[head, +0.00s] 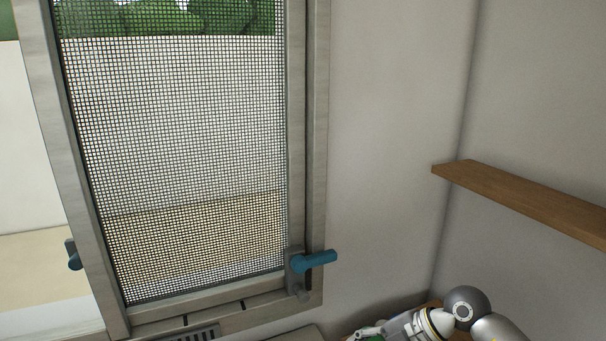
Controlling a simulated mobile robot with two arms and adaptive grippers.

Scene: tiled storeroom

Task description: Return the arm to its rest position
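My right arm (462,308) comes in at the bottom right corner, bent, with its dark round joint and white links showing. Its forward end points left along the bottom edge, low by the wall. The gripper end is small and cut off by the frame, so I cannot tell whether its fingers are open or shut. My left arm and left gripper do not show.
A framed window with a mesh screen (185,150) fills the left half. A blue handle (315,261) juts out at its lower right. A wooden shelf (530,195) projects from the right wall above my arm. The wall between them is bare.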

